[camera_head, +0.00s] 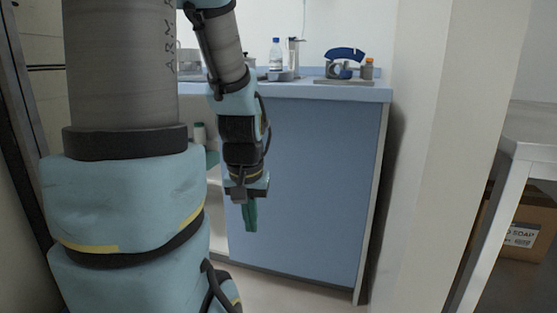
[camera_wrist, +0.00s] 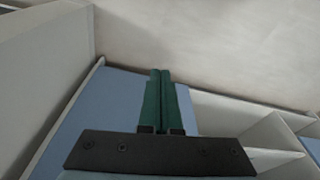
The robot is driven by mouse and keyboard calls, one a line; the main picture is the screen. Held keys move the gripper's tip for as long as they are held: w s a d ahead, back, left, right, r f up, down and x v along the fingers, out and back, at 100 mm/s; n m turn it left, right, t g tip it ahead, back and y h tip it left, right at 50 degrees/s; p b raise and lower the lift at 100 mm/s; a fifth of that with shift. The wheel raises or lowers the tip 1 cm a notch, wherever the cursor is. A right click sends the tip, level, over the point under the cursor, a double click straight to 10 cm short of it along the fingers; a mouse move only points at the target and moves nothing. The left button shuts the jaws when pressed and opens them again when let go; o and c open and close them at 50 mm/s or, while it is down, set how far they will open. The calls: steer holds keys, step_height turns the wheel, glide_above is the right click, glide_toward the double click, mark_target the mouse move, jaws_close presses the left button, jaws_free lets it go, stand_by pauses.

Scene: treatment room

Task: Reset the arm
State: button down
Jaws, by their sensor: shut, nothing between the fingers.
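My gripper (camera_head: 250,228) hangs pointing down in the head view, in front of the blue side panel of a counter. Its green fingers are together with nothing between them. In the wrist view the gripper (camera_wrist: 160,72) also shows shut and empty, with the blue panel and white shelf boards beyond it. My arm bends down from the upper middle of the head view, and its large near links cover the left part of that view.
The blue counter (camera_head: 310,180) carries a bottle (camera_head: 276,55), a blue curved object (camera_head: 345,54) and a small orange-brown bottle (camera_head: 367,70). A white wall edge (camera_head: 425,150) stands right of it. A cardboard box (camera_head: 520,225) sits under a table (camera_head: 530,145) at far right.

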step_height(320, 180, up, 32)
steer(key=s+p, duration=0.1)
steer(key=p, duration=3.1)
steer(key=shift+s+a+f+p, duration=0.2)
steer(key=shift+s+a+p, duration=0.05)
steer(key=shift+a+p, duration=0.1)
